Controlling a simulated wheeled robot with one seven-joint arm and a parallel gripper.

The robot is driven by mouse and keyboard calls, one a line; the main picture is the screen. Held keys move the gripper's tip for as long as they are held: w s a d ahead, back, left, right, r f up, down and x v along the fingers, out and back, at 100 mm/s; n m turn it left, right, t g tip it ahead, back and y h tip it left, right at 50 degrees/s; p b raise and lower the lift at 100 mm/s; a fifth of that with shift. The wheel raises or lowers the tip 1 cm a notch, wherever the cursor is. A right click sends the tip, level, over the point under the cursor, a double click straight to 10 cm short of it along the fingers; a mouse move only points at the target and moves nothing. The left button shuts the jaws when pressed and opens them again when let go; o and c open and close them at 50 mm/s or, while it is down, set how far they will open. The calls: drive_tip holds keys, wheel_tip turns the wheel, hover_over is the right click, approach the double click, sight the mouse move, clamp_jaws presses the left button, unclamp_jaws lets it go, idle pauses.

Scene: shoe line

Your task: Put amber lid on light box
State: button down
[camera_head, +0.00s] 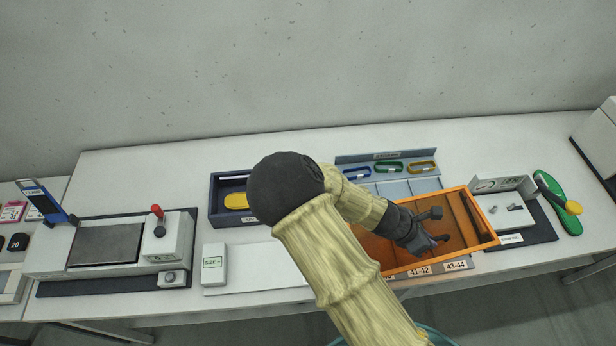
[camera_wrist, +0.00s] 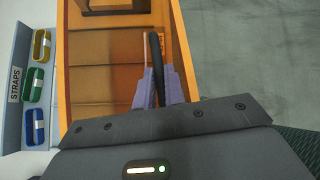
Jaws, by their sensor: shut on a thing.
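The amber lid (camera_head: 484,230) looks like a shallow orange tray with raised walls, at the right of the bench in the head view. It also fills the upper middle of the wrist view (camera_wrist: 100,85). My gripper (camera_head: 438,240) reaches down at its near side; in the wrist view my fingers (camera_wrist: 158,88) are shut, with a dark bar between them beside the lid's long wall. The exact grip is partly hidden. A white block marked SIZE (camera_head: 213,272) with a pale flat surface (camera_head: 268,265) stands left of centre; I cannot tell if this is the light box.
A straps rack (camera_head: 385,158) with several coloured straps stands behind the lid. A navy tray (camera_head: 216,204) holds a yellow piece. A press-like machine (camera_head: 108,245) stands at left. Size-labelled bays (camera_head: 455,267) show under the lid.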

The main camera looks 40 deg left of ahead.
drive_tip(key=w+d+f+n+t+y+b, duration=0.1)
drive_tip(key=w+d+f+n+y+b, duration=0.2)
drive_tip(key=d, duration=0.6)
drive_tip(key=w+d+f+n+t+y+b, duration=0.1)
drive_tip(key=w+d+f+n+y+b, duration=0.2)
drive_tip(key=w+d+f+n+b, duration=0.3)
drive_tip(key=w+d+f+b, duration=0.2)
drive_tip(key=d+f, duration=0.1)
drive_tip(key=shift+w+d+f+t+y+b, duration=0.15)
drive_tip(key=shift+d+f+t+y+b, duration=0.05)
drive_tip(key=shift+f+t+y+b, duration=0.1)
drive_tip(key=shift+d, duration=0.1)
